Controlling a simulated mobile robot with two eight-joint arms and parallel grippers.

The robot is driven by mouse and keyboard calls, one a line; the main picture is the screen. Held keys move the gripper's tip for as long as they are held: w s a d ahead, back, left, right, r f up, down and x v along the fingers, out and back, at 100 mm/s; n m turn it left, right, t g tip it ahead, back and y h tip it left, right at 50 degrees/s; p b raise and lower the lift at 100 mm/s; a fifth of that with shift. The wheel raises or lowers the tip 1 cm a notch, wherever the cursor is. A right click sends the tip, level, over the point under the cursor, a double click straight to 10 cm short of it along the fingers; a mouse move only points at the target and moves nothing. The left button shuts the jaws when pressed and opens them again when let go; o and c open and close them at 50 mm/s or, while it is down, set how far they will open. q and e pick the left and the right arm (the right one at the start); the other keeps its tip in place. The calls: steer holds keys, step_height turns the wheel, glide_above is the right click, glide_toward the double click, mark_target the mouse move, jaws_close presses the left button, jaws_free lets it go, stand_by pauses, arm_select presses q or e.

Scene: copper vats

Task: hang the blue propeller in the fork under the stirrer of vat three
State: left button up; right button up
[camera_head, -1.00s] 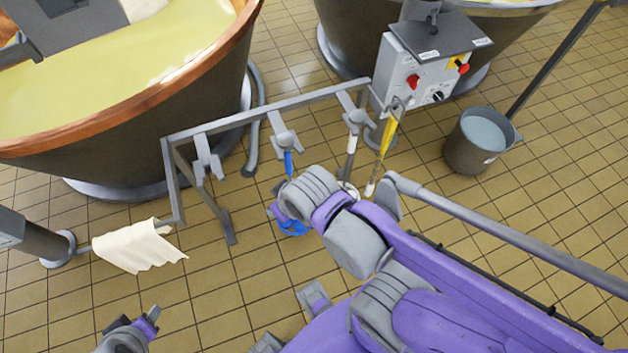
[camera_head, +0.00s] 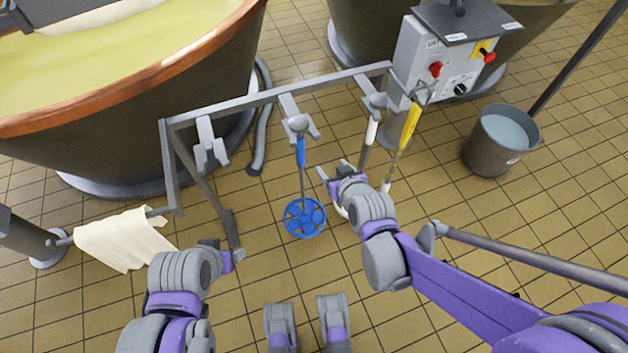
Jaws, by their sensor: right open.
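The blue propeller (camera_head: 304,217) hangs low on a shaft with a blue upper part, from a forked hook (camera_head: 298,123) on the grey rack (camera_head: 270,97). My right gripper (camera_head: 330,178) is open and empty, just right of the propeller's shaft and apart from it. My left gripper (camera_head: 234,256) is lower left of the propeller, away from it; its fingers are too small and turned to tell their opening. A copper-rimmed vat (camera_head: 130,90) with yellow liquid stands at the upper left. No vat number is legible, and I cannot make out the fork under a stirrer.
A white-handled tool (camera_head: 371,131) and a yellow-handled tool (camera_head: 410,128) hang right of the propeller. An empty hook (camera_head: 208,145) is left. A control box (camera_head: 440,62), a bucket (camera_head: 490,150) and a cloth (camera_head: 118,240) on a rail stand around. Tiled floor (camera_head: 270,265) is clear in front.

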steer(key=t+y+b, duration=0.1)
steer(key=t+b, duration=0.1)
steer(key=b, duration=0.2)
glide_toward(302, 152)
step_height(302, 152, down, 2)
arm_select(q)
step_height(302, 152, down, 9)
steer(key=b, duration=0.1)
steer(key=shift+w+r+b, duration=0.15)
steer(key=shift+w+b, duration=0.15)
steer(key=shift+b, duration=0.1)
arm_select(e)
steer(key=shift+n, duration=0.4)
steer(key=shift+x, duration=5.7)
steer(key=shift+r, duration=0.15)
jaws_close()
arm_select(q)
steer(key=shift+s+r+p, duration=0.1)
steer(key=shift+r+p, duration=0.4)
steer(key=shift+r, duration=0.1)
arm_select(e)
steer(key=shift+r, duration=0.9)
